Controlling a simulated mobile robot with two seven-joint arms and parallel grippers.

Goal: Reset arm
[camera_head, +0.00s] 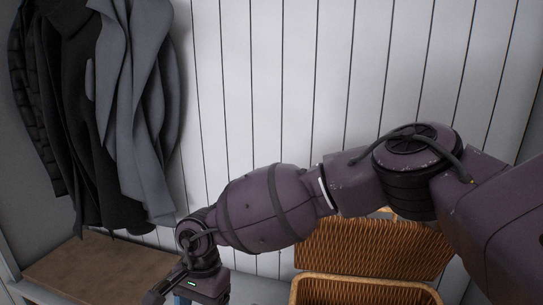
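My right arm comes in from the right edge and stretches across the lower middle of the head view. Its wrist bends down at the lower left, and the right gripper (203,285) sits at the bottom edge of the picture, in front of the bench. The fingertips are cut off or hidden there, so I cannot tell whether it is open or shut. A small bluish patch shows beside it, too little to identify. My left gripper is not in view.
Dark and grey coats (130,110) hang at the left on a white plank wall (290,80). A brown wooden bench top (95,268) is below them. Wicker baskets (365,290) stand at the lower right, partly behind and below my arm.

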